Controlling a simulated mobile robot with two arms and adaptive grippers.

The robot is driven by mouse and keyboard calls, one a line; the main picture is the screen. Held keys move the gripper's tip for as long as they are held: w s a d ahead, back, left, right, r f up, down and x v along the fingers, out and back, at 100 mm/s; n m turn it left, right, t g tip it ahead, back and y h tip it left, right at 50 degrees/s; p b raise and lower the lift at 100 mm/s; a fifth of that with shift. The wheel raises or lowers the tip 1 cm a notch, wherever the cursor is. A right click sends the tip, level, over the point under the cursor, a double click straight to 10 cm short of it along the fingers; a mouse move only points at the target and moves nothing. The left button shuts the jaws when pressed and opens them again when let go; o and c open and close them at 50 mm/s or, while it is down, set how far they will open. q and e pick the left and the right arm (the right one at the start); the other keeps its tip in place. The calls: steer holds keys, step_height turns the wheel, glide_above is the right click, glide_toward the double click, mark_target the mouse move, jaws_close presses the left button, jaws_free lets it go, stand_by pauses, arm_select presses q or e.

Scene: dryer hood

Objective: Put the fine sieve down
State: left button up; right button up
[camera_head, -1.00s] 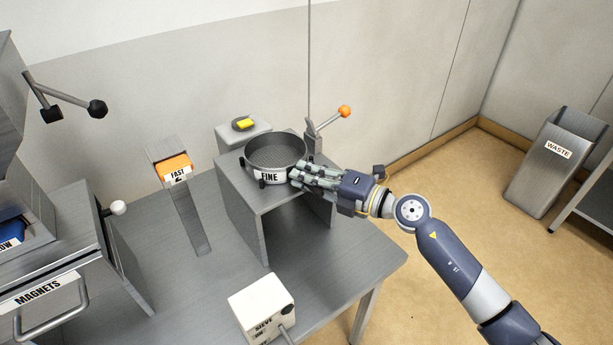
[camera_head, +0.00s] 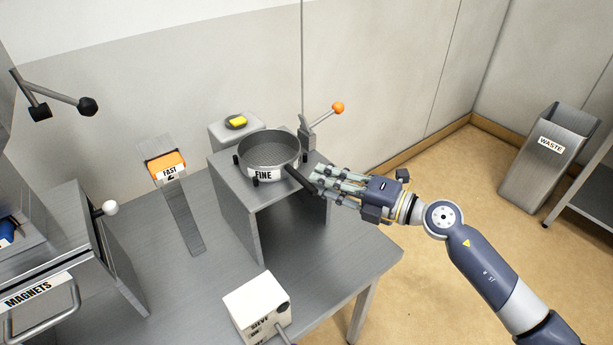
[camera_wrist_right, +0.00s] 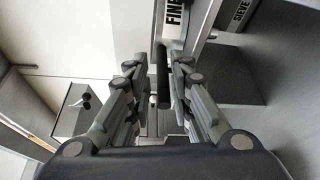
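The fine sieve (camera_head: 272,151) is a round grey pan with a mesh floor and a white FINE label. It sits level on top of the grey stand (camera_head: 232,195), between short black pegs. Its dark handle (camera_head: 298,180) points toward my right gripper (camera_head: 322,182). My right gripper is open, just off the stand's right edge. In the right wrist view the handle (camera_wrist_right: 163,80) lies between the spread fingers, with a gap on each side. The sieve's label edge (camera_wrist_right: 172,18) shows at the top there. My left gripper is not in view.
A lever with an orange knob (camera_head: 337,108) stands behind the stand. A yellow button (camera_head: 236,122) is on a box at the back. A white SIEVE switch box (camera_head: 257,305) is in front. The WASTE bin (camera_head: 545,165) stands far right. The floor right of the table is clear.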

steer(key=b+v, duration=0.1)
steer(key=v, duration=0.4)
steer(key=shift+s+d, duration=0.2)
steer(key=shift+d, duration=0.15)
steer(key=shift+r, duration=0.1)
